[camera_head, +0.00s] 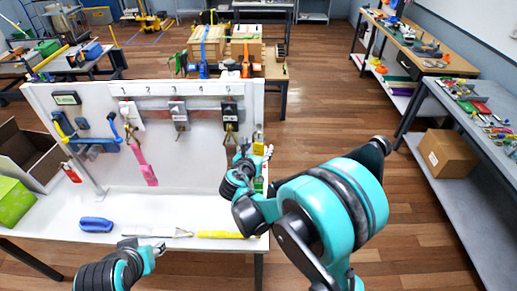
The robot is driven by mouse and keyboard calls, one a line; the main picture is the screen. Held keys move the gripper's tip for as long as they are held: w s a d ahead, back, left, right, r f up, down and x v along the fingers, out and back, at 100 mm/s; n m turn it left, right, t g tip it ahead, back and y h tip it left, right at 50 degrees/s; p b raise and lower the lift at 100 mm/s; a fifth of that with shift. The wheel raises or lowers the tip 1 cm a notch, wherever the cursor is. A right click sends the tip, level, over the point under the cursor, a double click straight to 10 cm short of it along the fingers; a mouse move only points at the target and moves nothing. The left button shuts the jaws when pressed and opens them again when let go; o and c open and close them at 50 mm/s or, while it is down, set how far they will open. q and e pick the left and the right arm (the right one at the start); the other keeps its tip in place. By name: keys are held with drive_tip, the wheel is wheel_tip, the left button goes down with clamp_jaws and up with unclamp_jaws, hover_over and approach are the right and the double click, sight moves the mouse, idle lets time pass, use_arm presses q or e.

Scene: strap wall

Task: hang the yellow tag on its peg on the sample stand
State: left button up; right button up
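A small yellow tag (258,149) shows at the right edge of the white strap wall, right by the fingertips of my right gripper (263,156). I cannot tell whether the fingers hold it or are only in front of it. A small green tag (258,185) shows just below, partly hidden by my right wrist. The sample stand and its pegs cannot be made out clearly behind my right arm. My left gripper (158,247) is low at the front edge of the white bench, apart from the tags; its finger opening is too small to judge.
The white panel (190,145) carries numbered buckles, one with a pink strap (149,174). A red tag (70,172) hangs at the left. A blue object (96,224) and a yellow strap (220,235) lie on the bench. Open floor lies to the right.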

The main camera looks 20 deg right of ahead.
drive_tip(key=v, duration=1.2)
drive_tip(key=s+d+f+m+g+y+b, duration=0.2)
drive_tip(key=s+d+f+m+b, duration=0.25)
drive_tip(key=f+m, duration=0.2)
drive_tip(key=s+d+f+m+g+y+b, duration=0.1)
drive_tip(key=s+d+f+m+g+b, duration=0.15)
drive_tip(key=s+f+m+b, duration=0.45)
use_arm(q)
wheel_tip(320, 180, down, 17)
drive_tip(key=b, duration=0.5)
use_arm(e)
drive_tip(key=s+a+f+m+y, duration=0.1)
drive_tip(key=s+f+m+y, duration=0.3)
drive_tip(key=m, duration=1.2)
drive_tip(key=s+f, duration=0.2)
drive_tip(key=s, duration=0.1)
drive_tip(key=shift+a+f, duration=0.25)
drive_tip(key=shift+a, duration=0.05)
use_arm(q)
drive_tip(key=shift+c, duration=0.3)
use_arm(e)
drive_tip(key=shift+c, duration=0.3)
